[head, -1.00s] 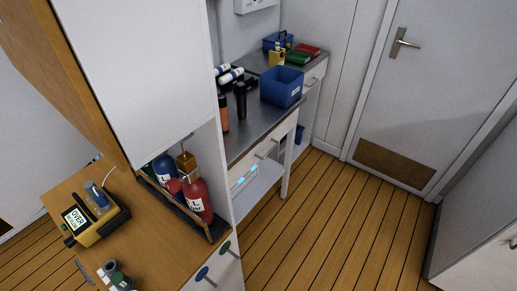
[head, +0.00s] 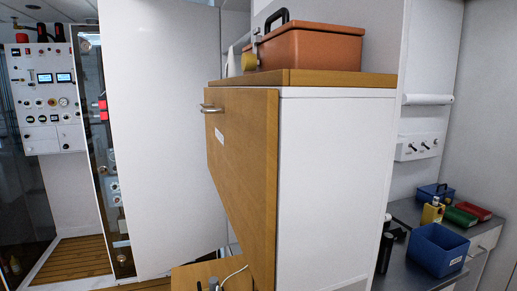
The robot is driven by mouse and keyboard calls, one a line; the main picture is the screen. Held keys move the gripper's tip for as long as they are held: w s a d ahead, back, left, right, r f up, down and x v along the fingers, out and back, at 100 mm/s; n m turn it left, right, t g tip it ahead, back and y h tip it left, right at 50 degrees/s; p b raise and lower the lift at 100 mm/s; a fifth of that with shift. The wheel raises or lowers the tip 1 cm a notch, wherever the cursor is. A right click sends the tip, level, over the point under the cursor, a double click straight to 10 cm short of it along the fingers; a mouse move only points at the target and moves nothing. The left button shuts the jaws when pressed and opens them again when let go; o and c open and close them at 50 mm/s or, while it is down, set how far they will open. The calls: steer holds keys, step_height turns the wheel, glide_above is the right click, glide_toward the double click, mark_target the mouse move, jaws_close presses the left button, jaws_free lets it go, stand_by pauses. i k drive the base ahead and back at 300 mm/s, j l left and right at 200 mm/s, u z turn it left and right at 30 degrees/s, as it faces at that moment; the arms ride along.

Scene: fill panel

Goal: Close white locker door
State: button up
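A tall, plain white panel (head: 160,130) stands upright left of the middle in the head view. It may be the white locker door, but no handle or hinge shows on it, and I cannot tell whether it is open. Its lower right part is hidden behind a wooden flap door (head: 243,150) with a metal handle (head: 211,109). This flap slants out from a white-sided cabinet (head: 335,180). My gripper is not in view.
A narrow dark unit with gauges (head: 112,170) stands left of the white panel, near a control panel (head: 45,90). An orange toolbox (head: 315,48) sits on the cabinet. A blue bin (head: 437,250) stands on the right counter. Planked floor (head: 75,258) shows lower left.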

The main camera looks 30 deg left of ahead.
mark_target(159, 57)
steer(key=k+j, duration=0.1)
steer(key=j, duration=0.3)
steer(key=k+j, duration=0.15)
steer(key=j, duration=0.3)
steer(key=k+j, duration=0.1)
steer(key=j, duration=0.3)
steer(key=k+j, duration=0.15)
steer(key=j, duration=0.25)
steer(key=i+j+z, duration=0.15)
steer(key=j, duration=0.9)
steer(key=j+z, duration=0.15)
steer(key=j, duration=0.95)
steer(key=i+j, duration=0.15)
steer(key=j, duration=0.5)
steer(key=i+j+z, duration=0.1)
steer(key=j, duration=0.55)
steer(key=i+j, duration=0.15)
steer(key=j, duration=0.5)
steer(key=i+j+z, duration=0.1)
steer(key=j, duration=0.55)
steer(key=j+z, duration=0.15)
steer(key=j, duration=1.25)
steer(key=k+j+z, duration=0.1)
steer(key=j, duration=1.3)
steer(key=i+j, duration=0.1)
steer(key=j, duration=0.25)
steer(key=i+j, duration=0.15)
steer(key=j, duration=0.2)
steer(key=k, duration=0.5)
